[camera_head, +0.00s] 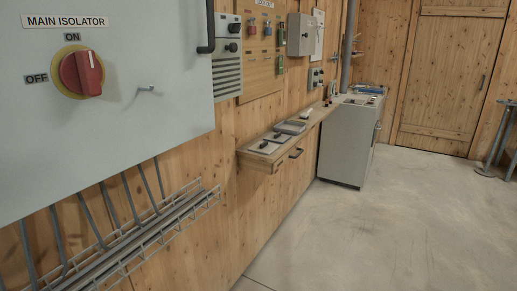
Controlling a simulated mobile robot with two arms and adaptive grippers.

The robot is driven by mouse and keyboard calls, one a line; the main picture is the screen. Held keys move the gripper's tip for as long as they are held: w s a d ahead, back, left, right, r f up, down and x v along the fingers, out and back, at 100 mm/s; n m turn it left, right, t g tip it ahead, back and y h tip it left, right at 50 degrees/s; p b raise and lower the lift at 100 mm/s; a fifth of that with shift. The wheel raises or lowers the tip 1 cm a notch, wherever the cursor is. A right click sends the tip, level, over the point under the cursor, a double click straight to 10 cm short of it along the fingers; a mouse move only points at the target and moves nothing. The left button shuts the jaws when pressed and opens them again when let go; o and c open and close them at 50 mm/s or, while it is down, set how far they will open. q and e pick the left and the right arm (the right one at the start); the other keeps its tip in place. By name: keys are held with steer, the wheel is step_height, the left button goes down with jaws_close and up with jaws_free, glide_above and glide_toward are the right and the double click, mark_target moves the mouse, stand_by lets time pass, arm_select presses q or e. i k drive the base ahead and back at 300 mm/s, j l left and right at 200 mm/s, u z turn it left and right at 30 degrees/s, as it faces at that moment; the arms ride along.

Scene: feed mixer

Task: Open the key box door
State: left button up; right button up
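A small light-grey wall box (301,34) hangs on the wooden wall, right of a board with padlocks. It looks like the key box, but I see no readable label on it. Its front looks closed, with a small dark knob or lock (304,35) on it. Neither of my grippers is in view.
A large grey cabinet (150,125) with a red isolator switch (82,74) fills the near left, above a wire cable tray (140,238). A narrow wooden shelf (258,160) and grey floor cabinet (345,146) stand along the wall. The concrete floor (390,235) is clear.

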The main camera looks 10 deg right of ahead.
mark_target(308, 24)
steer(key=i+l+z, duration=0.4)
steer(key=i, duration=0.5)
steer(key=i+l+z, duration=0.1)
steer(key=i+z, duration=0.35)
steer(key=i, duration=0.4)
